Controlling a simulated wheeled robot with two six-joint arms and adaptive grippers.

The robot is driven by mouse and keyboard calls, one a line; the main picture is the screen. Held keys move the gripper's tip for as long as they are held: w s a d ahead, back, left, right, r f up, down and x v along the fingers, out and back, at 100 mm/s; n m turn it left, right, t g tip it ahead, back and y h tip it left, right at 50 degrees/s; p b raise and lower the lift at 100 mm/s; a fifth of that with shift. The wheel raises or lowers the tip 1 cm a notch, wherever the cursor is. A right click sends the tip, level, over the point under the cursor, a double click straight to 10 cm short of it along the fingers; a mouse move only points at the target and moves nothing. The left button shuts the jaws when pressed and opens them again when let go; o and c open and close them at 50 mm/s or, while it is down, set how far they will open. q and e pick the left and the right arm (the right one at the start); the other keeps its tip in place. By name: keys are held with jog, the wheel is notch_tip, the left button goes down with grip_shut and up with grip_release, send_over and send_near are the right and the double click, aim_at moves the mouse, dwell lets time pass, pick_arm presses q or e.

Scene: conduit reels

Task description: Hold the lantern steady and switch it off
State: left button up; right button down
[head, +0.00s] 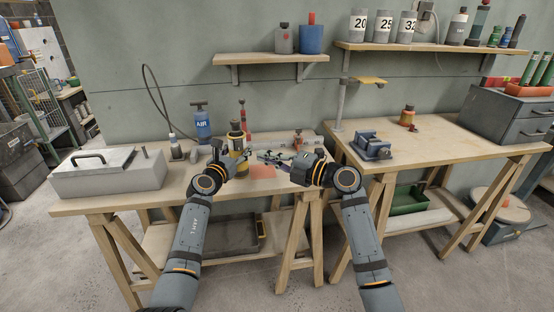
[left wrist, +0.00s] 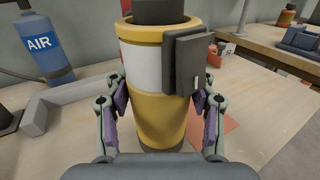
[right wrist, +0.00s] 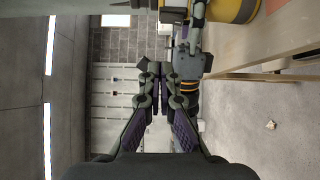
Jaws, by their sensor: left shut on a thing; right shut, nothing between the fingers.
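The lantern (head: 237,139) is a yellow cylinder with a white band and a dark top, standing upright on the left bench. It fills the middle of the left wrist view (left wrist: 155,118), where a dark box with a small pale lever (left wrist: 195,82) sits on its upper right side. My left gripper (left wrist: 160,105) is shut on the lantern, one finger on each side. My right gripper (head: 264,157) is shut and empty, to the right of the lantern and apart from it. In the right wrist view its fingers (right wrist: 160,80) are together, and the lantern's yellow lower part (right wrist: 232,9) shows at the top.
A blue AIR bottle (head: 203,126) stands behind the lantern, and a grey case (head: 108,172) lies at the bench's left. A reddish flat patch (head: 263,172) lies at the front. A vise (head: 371,147) sits on the right bench. The bench front is mostly clear.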

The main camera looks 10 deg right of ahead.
jog(key=shift+r+v, duration=0.1)
jog(key=shift+v, duration=0.75)
jog(key=shift+r+v, duration=0.15)
jog(key=shift+v, duration=0.7)
jog(key=shift+a, duration=0.1)
pick_arm(q)
jog(key=o, duration=1.5)
jog(key=shift+s+a, duration=0.1)
